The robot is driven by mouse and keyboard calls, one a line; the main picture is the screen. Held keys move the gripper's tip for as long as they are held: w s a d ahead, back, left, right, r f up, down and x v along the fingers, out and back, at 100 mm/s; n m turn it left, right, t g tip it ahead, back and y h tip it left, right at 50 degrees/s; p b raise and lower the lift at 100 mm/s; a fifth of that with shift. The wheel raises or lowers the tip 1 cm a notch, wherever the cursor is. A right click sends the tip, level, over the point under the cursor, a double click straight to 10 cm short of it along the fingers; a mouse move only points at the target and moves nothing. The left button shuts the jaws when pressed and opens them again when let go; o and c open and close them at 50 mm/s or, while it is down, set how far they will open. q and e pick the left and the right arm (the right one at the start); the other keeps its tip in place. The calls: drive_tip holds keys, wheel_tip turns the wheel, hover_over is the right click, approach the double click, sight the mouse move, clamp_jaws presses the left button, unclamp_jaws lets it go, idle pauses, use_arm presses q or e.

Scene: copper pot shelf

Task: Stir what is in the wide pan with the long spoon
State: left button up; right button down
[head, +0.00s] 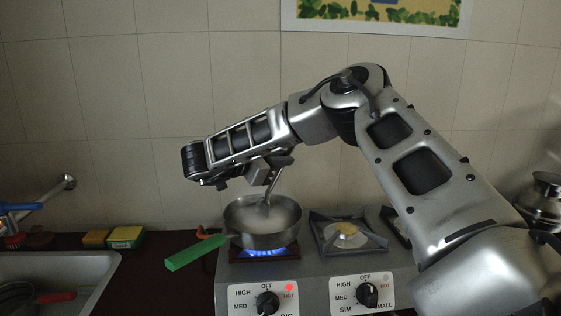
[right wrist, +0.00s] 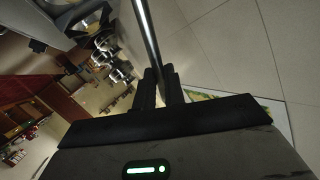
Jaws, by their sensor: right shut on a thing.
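The wide pan (head: 280,240) sits on the left burner over a blue flame, its green handle pointing to the front left. Pale, cloudy liquid (head: 245,216) fills its bottom. My right gripper (head: 271,165) is above the pan, shut on the long spoon. The spoon (head: 272,186) slants down into the pan, its lower end in or at the liquid. In the right wrist view the spoon's metal handle (right wrist: 148,35) runs between the two dark fingers (right wrist: 159,88). My left gripper is not in view.
The stove (head: 313,270) has two front knobs and a red light by the left one. The right burner (head: 345,234) holds no pan. A sink (head: 85,268) and sponges (head: 126,236) are at left. A metal pot (head: 545,200) stands far right. The tiled wall is close behind.

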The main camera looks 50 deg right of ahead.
drive_tip(key=shift+s+a, duration=1.15)
drive_tip(key=shift+s, duration=0.15)
idle(5.6)
